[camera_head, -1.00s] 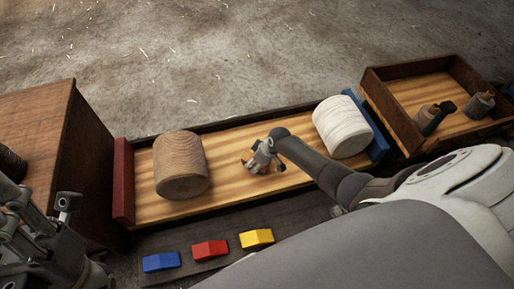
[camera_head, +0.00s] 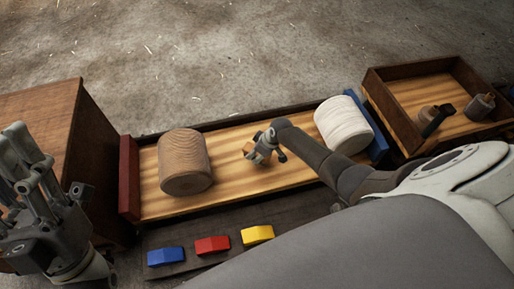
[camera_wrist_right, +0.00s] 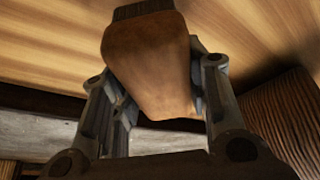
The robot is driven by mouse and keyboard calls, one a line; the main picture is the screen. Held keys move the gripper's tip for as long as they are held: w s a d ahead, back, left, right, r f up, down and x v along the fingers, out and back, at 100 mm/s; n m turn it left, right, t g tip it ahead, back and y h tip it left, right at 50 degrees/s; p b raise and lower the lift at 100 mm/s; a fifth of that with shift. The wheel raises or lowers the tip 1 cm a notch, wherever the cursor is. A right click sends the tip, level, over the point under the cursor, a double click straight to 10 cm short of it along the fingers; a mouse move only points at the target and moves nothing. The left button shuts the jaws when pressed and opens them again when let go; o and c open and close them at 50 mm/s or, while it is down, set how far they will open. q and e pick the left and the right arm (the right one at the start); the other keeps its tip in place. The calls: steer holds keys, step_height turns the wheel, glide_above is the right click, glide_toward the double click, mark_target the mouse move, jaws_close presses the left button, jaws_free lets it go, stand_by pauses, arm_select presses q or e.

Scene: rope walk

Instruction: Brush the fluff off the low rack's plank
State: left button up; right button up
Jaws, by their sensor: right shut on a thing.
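The low rack's plank (camera_head: 225,190) is a long, pale, striped wooden board between a red end (camera_head: 129,178) and a blue end (camera_head: 378,140). My right gripper (camera_head: 256,151) is over its middle, shut on a wooden brush (camera_head: 249,148). In the right wrist view the brush's brown block (camera_wrist_right: 150,62) sits between the fingers, with dark bristles (camera_wrist_right: 143,9) towards the plank. I cannot tell whether the bristles touch it. I make out no fluff on the plank; my arm hides part of it. My left gripper (camera_head: 52,165) is open and empty at the left.
A wooden-coloured spool (camera_head: 185,162) and a white spool (camera_head: 343,125) stand on the plank either side of the brush. Blue (camera_head: 165,257), red (camera_head: 212,245) and yellow (camera_head: 257,235) blocks lie in front. An open tray (camera_head: 410,85) is at right, a wooden cabinet (camera_head: 95,150) at left.

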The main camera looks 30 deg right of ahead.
step_height(320, 180, up, 2)
steer(key=shift+r+p, duration=0.1)
steer(key=shift+p, duration=0.85)
arm_select(q)
steer(key=w+d+f+g+y, duration=0.1)
steer(key=w+f+g+y, duration=0.1)
steer(key=w+f+g, duration=0.4)
steer(key=shift+w+d+f, duration=0.15)
steer(key=shift+w+f, duration=0.1)
steer(key=shift+w, duration=0.9)
arm_select(e)
steer(key=shift+r, duration=0.15)
steer(key=shift+r+p, duration=0.2)
steer(key=shift+p, duration=0.15)
steer(key=shift+r+p, duration=0.7)
arm_select(q)
step_height(320, 180, down, 12)
steer(key=w+a+g+y+p, duration=0.1)
steer(key=g+y, duration=0.2)
steer(key=g, duration=0.5)
steer(key=shift+w+a+f, duration=0.15)
steer(key=shift+w, duration=0.25)
arm_select(e)
steer(key=shift+r, duration=0.6)
